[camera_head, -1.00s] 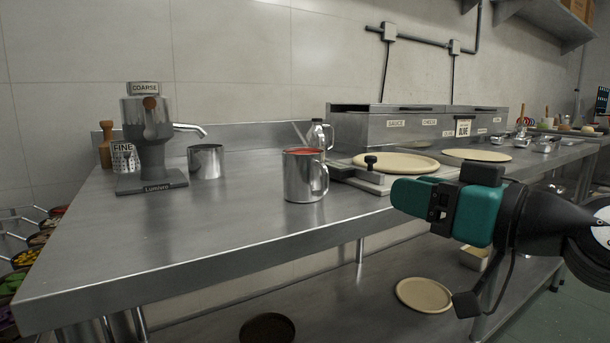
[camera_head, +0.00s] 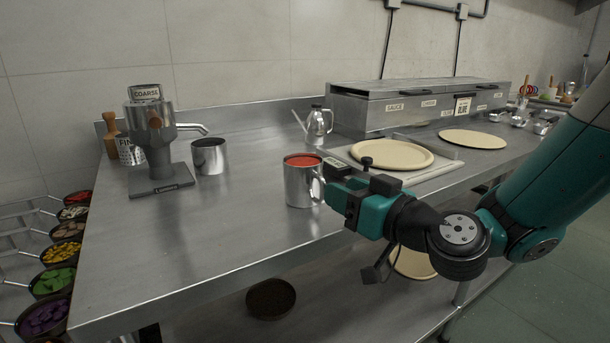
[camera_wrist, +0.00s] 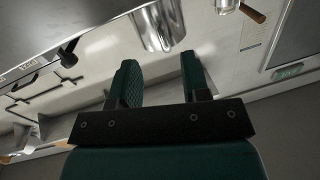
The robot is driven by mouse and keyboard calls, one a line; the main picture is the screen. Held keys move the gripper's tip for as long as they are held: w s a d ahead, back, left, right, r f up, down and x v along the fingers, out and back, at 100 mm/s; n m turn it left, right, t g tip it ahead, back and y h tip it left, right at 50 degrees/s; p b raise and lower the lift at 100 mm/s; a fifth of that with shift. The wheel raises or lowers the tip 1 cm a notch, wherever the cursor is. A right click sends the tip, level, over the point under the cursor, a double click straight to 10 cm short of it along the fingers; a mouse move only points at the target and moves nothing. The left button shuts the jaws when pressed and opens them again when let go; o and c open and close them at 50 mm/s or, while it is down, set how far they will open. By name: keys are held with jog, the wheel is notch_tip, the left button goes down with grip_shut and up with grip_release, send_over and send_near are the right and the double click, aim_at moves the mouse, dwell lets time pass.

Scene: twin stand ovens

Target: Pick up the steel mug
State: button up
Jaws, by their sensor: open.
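A steel mug (camera_head: 299,184) with red contents stands upright near the front edge of the steel counter. Its handle is on its right side. My gripper (camera_head: 333,192) is just to the right of the mug in the head view, close to the handle; whether they touch cannot be told. In the wrist view my gripper (camera_wrist: 160,80) shows two green fingers spread apart with nothing between them. A shiny steel cylinder (camera_wrist: 160,24), apparently the mug, lies beyond the fingertips at the top of that view. A second steel cup without visible red contents (camera_head: 209,156) stands farther back left.
A grinder-like steel device (camera_head: 150,140) stands at the left with a wooden-handled tool beside it. A steel oil can (camera_head: 318,124) stands behind the mug. Dough discs (camera_head: 391,154) lie at the right before a lidded container (camera_head: 415,102).

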aim_at(323, 178)
jog(key=w+a+p, duration=0.1)
jog(key=p, duration=0.1)
jog(key=w+a+r+p, duration=0.1)
jog(key=a+p, duration=0.1)
jog(key=shift+w+p, duration=0.1)
jog(key=shift+p, duration=0.3)
jog(key=shift+w+a+f+p, duration=0.25)
jog(key=shift+w+a+p, duration=0.2)
jog(key=shift+p, duration=0.1)
jog(key=shift+w+f, duration=0.1)
jog(key=shift+f, duration=0.05)
jog(key=shift+c, duration=0.4)
grip_shut()
